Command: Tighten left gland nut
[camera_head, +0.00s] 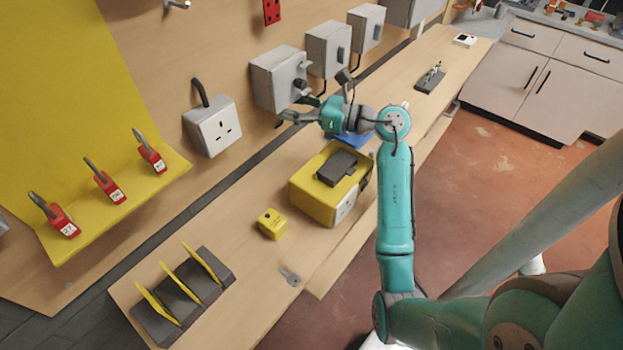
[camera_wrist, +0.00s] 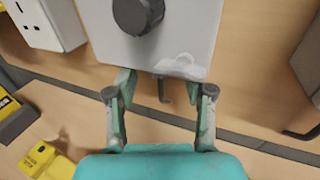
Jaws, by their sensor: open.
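The leftmost grey switch box (camera_head: 277,78) is mounted on the wooden wall panel. Its face with a round dark knob (camera_wrist: 138,14) fills the top of the wrist view. I cannot clearly make out the left gland nut; any nut at that edge is too small or hidden. My gripper (camera_head: 294,110) is just below and in front of this box. In the wrist view, my gripper (camera_wrist: 165,88) is open, with its fingers apart on either side of the cable in the picture; no contact shows.
Two more grey boxes (camera_head: 328,50) (camera_head: 366,27) hang to the right. A white socket (camera_head: 212,126) is at left. On the bench stand a yellow case (camera_head: 324,196), a small yellow block (camera_head: 272,224) and a dark rack (camera_head: 164,318). Red padlocks (camera_head: 110,188) hang on a yellow board.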

